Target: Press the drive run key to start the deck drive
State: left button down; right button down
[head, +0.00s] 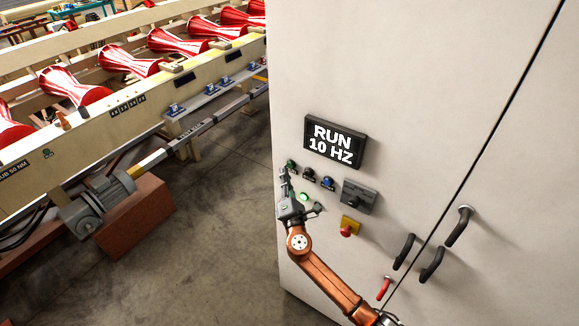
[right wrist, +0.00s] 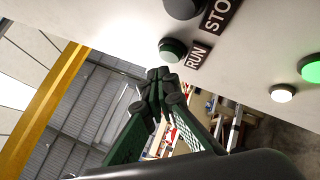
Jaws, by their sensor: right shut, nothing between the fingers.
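The drive run key (right wrist: 172,50) is a round dark green button beside a "RUN" label in the right wrist view. In the head view, a small green button (head: 291,163) sits at the upper left of the key row on the cabinet. My right gripper (head: 284,174) is shut and empty, its tips at the cabinet face by that button. In the right wrist view its closed fingertips (right wrist: 160,76) are just below the run key; whether they touch it is unclear. The display (head: 334,143) above reads "RUN 10 HZ". My left gripper is out of view.
A dark stop key (right wrist: 184,8) is beside the run key. Black and blue buttons, a lit green lamp (head: 304,197), a grey switch (head: 359,197) and a red-yellow emergency stop (head: 349,227) are close by. The roller deck (head: 120,110) stands left, with clear floor between.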

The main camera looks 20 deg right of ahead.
jog(key=shift+s+a, duration=0.8)
jog(key=shift+a, duration=0.2)
jog(key=shift+s+a, duration=0.75)
jog(key=shift+a, duration=0.25)
